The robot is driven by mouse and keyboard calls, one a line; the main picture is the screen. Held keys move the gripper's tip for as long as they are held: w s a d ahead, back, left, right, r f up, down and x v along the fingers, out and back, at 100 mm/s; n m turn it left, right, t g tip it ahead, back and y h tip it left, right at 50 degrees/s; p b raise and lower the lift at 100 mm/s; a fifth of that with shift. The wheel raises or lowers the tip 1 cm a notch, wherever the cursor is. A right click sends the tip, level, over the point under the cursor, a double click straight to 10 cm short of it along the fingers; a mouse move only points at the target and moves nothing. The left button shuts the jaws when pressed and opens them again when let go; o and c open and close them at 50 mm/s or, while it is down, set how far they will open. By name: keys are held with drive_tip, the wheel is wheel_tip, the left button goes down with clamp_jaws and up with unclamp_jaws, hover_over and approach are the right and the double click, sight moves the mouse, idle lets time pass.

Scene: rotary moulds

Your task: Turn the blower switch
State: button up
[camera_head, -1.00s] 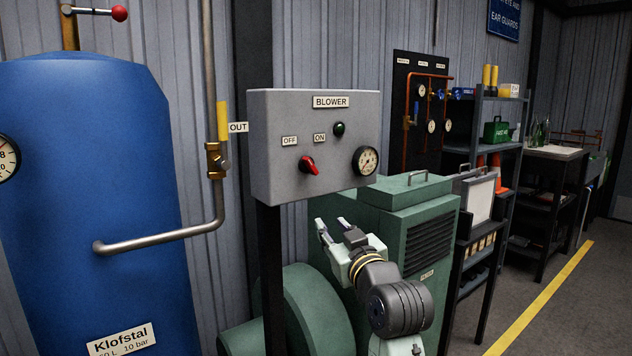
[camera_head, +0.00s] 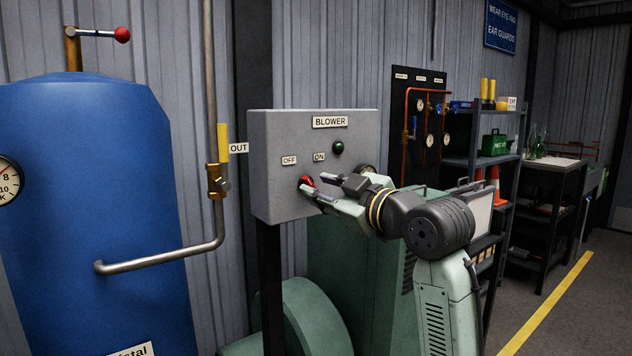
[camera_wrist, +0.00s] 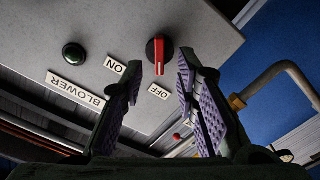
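The grey blower panel (camera_head: 270,150) carries a red-handled switch (camera_head: 306,181) on a round black base, below the OFF and ON labels. In the wrist view the switch (camera_wrist: 159,52) shows its red handle pointing toward the OFF label (camera_wrist: 159,91); the ON label (camera_wrist: 115,66) is to the left. My gripper (camera_head: 318,184) is at the panel front, fingers extended toward the switch and partly covering it in the head view. In the wrist view my gripper (camera_wrist: 160,80) is open, a fingertip on each side of the handle's line, with nothing between the pads. Contact cannot be told.
A dark green lamp (camera_head: 338,147) is on the panel. A blue tank (camera_head: 90,200) and pipe with a yellow-handled valve (camera_head: 223,143) stand left. The green blower housing (camera_head: 340,260) is below.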

drive_tip(key=shift+x, duration=1.3)
drive_tip(key=shift+c, duration=0.4)
clamp_jaws()
